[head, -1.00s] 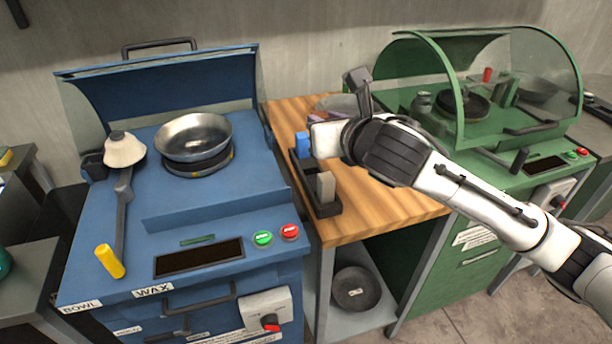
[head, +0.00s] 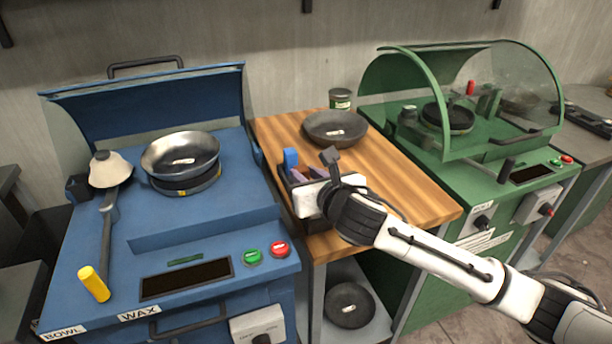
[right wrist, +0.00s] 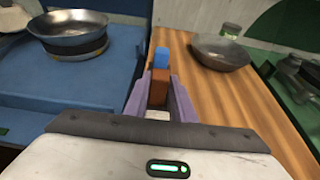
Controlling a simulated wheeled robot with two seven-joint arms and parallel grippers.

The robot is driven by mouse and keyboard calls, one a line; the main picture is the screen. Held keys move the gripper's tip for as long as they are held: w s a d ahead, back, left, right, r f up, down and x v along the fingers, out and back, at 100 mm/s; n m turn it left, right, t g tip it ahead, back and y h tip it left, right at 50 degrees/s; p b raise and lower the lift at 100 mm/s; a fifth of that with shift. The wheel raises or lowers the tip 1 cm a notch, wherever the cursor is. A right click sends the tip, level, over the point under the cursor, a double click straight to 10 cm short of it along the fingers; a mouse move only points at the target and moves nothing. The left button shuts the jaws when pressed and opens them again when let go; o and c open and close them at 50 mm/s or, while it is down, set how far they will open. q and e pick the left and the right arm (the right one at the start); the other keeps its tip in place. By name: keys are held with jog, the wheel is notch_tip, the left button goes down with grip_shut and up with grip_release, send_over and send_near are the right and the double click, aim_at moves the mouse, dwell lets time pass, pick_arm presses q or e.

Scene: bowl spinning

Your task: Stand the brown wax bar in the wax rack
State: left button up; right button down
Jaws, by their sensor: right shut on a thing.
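The brown wax bar (right wrist: 158,88) is upright between the purple fingers of my right gripper (right wrist: 160,95), which is shut on it. In the head view my right gripper (head: 306,176) is low over the dark wax rack (head: 318,226) and covers much of it. A blue bar (head: 290,158) stands at the rack's far end; it also shows just beyond the brown bar in the right wrist view (right wrist: 161,56). A pale block (right wrist: 158,115) shows on the near side of the brown bar. The brown bar's lower end is hidden, so I cannot tell whether it touches the rack. My left gripper is not in view.
The rack is at the left edge of the wooden table (head: 415,195). A dark bowl (head: 335,127) and a tin (head: 340,99) are at the back. The blue machine (head: 190,225) with a metal bowl (head: 181,152) is left; the green domed machine (head: 470,165) is right.

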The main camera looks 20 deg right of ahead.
jog(key=c, duration=1.5)
grip_release()
jog(key=shift+f, duration=0.1)
jog(key=shift+s+r, duration=0.15)
jog(key=shift+r, duration=0.1)
jog(key=v, duration=1.1)
jog(key=shift+s+r+p, duration=0.1)
jog(key=shift+s+p, duration=0.2)
jog(key=shift+s, duration=0.1)
